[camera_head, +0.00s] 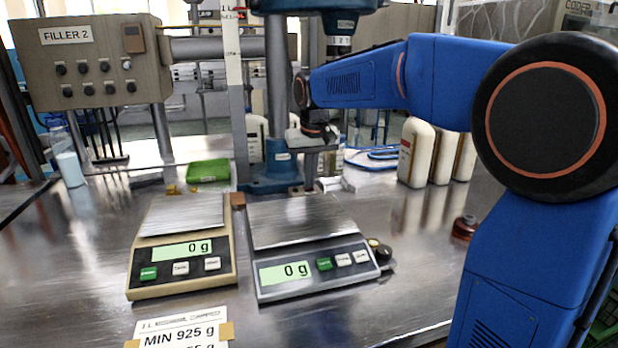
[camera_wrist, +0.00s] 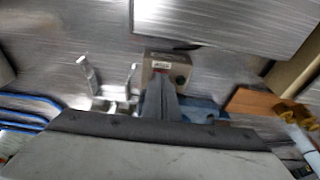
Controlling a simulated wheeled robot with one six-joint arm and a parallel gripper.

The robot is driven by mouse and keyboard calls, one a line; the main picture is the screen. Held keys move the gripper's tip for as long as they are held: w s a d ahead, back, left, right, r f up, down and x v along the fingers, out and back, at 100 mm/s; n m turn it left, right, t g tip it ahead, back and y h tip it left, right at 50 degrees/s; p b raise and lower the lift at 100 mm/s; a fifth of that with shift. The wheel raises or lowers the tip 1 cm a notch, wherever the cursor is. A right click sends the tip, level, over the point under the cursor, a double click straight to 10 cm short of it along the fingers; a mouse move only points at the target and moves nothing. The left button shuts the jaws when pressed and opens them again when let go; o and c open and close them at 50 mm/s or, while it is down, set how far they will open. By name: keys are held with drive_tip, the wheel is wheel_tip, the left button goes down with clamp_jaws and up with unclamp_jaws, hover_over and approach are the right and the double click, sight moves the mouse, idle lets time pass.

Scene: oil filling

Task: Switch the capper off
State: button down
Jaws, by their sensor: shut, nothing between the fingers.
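The capper (camera_head: 279,165) is a blue stand with a grey column behind the right scale in the head view. In the wrist view, a small beige box (camera_wrist: 180,66) with a white label and what looks like a small dark button sits just ahead of my fingertips. Its label is too blurred to read, and my fingers cover part of it. My gripper (camera_head: 310,182) points down in front of the capper's base, shut and empty. In the wrist view my gripper (camera_wrist: 160,84) overlaps the near side of the box; I cannot tell whether they touch.
Two scales reading 0 g, a left one (camera_head: 183,270) and a right one (camera_head: 315,272), stand in front. White bottles (camera_head: 416,153) stand to the right. A green tray (camera_head: 209,170) and the filler panel (camera_head: 92,62) are left. The front right table is mostly clear.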

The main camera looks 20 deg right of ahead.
drive_tip(key=shift+r, duration=0.4)
drive_tip(key=s+v, duration=0.2)
drive_tip(key=v, duration=1.1)
drive_tip(key=shift+f, duration=0.25)
